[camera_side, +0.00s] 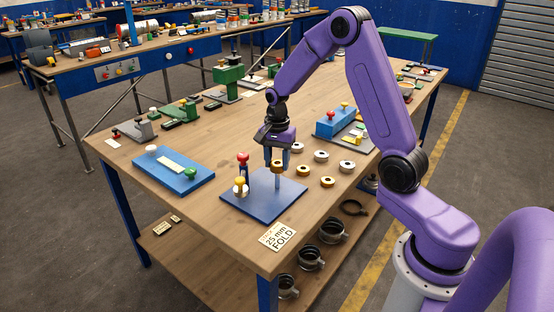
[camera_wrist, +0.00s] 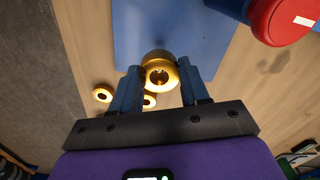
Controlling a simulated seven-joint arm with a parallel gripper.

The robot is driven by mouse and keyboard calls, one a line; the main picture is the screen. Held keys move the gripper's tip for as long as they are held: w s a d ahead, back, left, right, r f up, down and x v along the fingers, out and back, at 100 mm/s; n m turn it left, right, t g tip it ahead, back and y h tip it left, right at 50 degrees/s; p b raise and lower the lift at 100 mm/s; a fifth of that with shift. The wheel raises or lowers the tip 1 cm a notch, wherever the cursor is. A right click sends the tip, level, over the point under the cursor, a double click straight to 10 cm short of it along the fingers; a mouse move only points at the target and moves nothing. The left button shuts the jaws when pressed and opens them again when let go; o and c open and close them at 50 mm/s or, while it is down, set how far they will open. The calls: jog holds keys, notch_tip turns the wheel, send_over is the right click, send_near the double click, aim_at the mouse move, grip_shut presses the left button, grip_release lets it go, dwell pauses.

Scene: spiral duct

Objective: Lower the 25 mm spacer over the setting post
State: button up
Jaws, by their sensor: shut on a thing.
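My gripper (camera_side: 277,165) is shut on a gold ring-shaped spacer; its fingers also show in the wrist view (camera_wrist: 160,85). The spacer (camera_wrist: 160,72) sits between the two blue fingertips, with its dark bore facing the wrist camera. In the side view the spacer is above the blue base plate (camera_side: 262,203). A thin upright setting post (camera_side: 277,183) stands on the plate straight below the fingers. I cannot tell whether the spacer is around the post's top or just above it. The plate also shows in the wrist view (camera_wrist: 150,25).
A red-topped post (camera_side: 243,160) and a yellow-knobbed part (camera_side: 240,184) stand close left of my gripper. Several loose rings, gold (camera_side: 303,170) and silver (camera_side: 321,156), lie to the right. A "25 mm FOLD" card (camera_side: 278,237) lies in front. A blue fixture (camera_side: 172,170) is at left.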

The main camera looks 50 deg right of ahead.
jog(key=shift+f, duration=0.55)
jog(key=o, duration=1.7)
jog(key=shift+r, duration=0.1)
jog(key=shift+r, duration=3.9)
